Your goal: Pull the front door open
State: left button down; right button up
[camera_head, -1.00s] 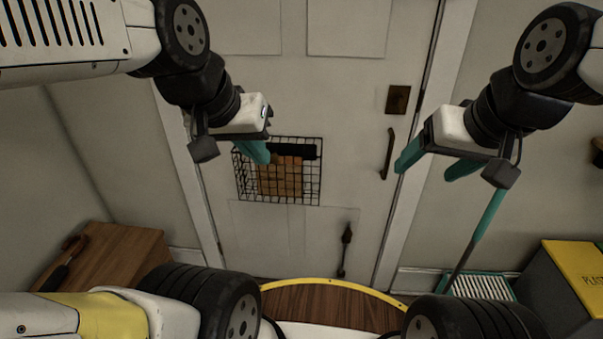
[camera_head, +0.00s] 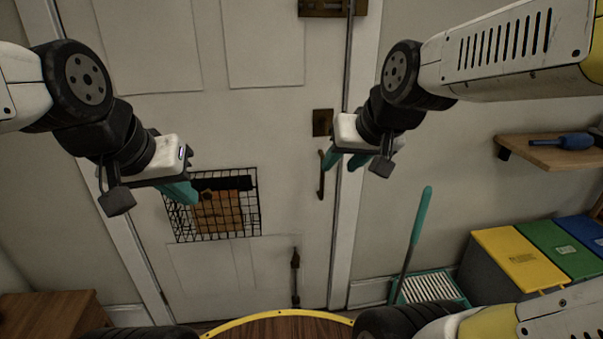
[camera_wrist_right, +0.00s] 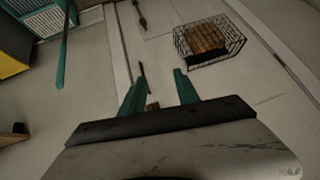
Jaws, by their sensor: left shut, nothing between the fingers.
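The pale panelled front door (camera_head: 220,125) is closed in its frame. Its dark vertical pull handle (camera_head: 321,178) is near the right edge, below a brown lock plate (camera_head: 322,122). My right gripper (camera_head: 343,160) is open beside the upper part of the handle. In the right wrist view its teal fingers (camera_wrist_right: 158,80) are apart, with the handle (camera_wrist_right: 142,76) showing close to the left fingertip; I cannot tell whether they touch. My left gripper (camera_head: 182,192) is shut and empty in front of the door's left part, near the wire basket.
A wire basket (camera_head: 250,205) with brown contents hangs on the door. Low on the door is a dark bolt (camera_head: 295,275). To the right are a teal-handled tool (camera_head: 420,215), yellow (camera_head: 515,258) and green-lidded bins, and a wall shelf (camera_head: 550,153). A wooden cabinet (camera_head: 40,318) is lower left.

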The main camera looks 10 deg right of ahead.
jog(key=w+f+m+t+h, duration=0.1)
jog(key=w+f+t, duration=0.25)
jog(key=w, duration=0.85)
jog(key=w+f+t, duration=0.2)
jog(key=w+f, duration=0.2)
jog(key=w, duration=0.9)
jog(key=w+d+f+m+t+h, duration=0.1)
jog(key=w+f+t+h, duration=0.15)
jog(key=f, duration=0.65)
jog(key=w+d+f+t+h, duration=0.2)
jog(key=w+f, duration=0.2)
jog(key=f, duration=0.4)
jog(key=w, duration=0.7)
jog(key=shift+w+d, duration=0.15)
jog(key=shift+d, duration=0.25)
jog(key=shift+y, duration=0.25)
grip_shut()
